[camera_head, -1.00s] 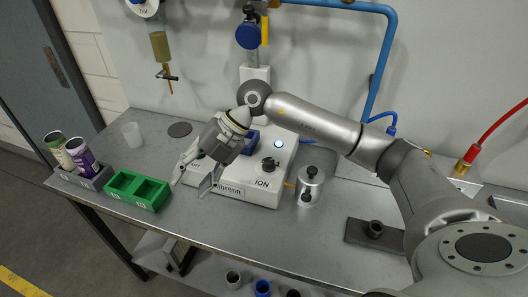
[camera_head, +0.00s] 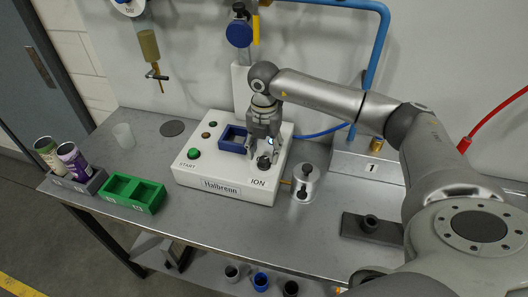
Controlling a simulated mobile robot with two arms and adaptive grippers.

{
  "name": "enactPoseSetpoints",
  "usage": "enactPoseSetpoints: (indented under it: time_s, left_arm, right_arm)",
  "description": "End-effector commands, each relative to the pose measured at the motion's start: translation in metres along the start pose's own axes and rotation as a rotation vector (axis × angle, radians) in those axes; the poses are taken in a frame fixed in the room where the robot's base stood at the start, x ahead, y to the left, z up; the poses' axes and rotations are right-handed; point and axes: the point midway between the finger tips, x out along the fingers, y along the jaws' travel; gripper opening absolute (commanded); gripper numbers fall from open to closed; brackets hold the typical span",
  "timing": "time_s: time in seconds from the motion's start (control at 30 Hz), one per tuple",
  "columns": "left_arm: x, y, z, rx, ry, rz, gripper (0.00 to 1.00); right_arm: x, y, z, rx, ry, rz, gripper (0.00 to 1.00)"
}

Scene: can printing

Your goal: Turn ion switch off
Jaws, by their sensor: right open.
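The ion switch (camera_head: 263,162) is a dark knob on the front right of the white machine box (camera_head: 192,197), just above the printed word ION. My right gripper (camera_head: 261,160) points down over the knob, its two fingers spread around or right beside it. The fingers partly hide the knob, and I cannot tell whether they touch it. A small light shows close behind the fingers. My left gripper is not in view.
A green START button (camera_head: 193,153) and a blue square holder (camera_head: 232,139) are on the box. A metal cylinder (camera_head: 304,184) stands to its right. A green tray (camera_head: 134,193) and a grey tray (camera_head: 78,183) with cans sit left. The front table is clear.

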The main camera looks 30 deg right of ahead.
Motion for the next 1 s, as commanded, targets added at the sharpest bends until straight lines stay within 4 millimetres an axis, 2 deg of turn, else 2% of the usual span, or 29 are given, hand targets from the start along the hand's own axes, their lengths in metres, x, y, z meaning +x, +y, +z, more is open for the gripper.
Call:
enactPoseSetpoints:
  time_s: [0.2, 0.53, 0.9, 1.0]
  left_arm:
    - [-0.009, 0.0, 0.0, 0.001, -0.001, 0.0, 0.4]
    - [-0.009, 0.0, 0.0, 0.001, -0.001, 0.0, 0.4]
    - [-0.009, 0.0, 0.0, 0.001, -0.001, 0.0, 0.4]
    - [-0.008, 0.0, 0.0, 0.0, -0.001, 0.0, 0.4]
  right_arm:
    - [0.023, 0.0, 0.0, 0.001, 0.001, 0.0, 0.49]
    - [0.028, 0.001, 0.0, 0.0, 0.0, 0.001, 0.49]
    - [0.027, 0.001, 0.0, -0.001, 0.0, 0.001, 0.03]
    - [0.027, 0.001, 0.0, -0.002, 0.0, 0.002, 0.02]
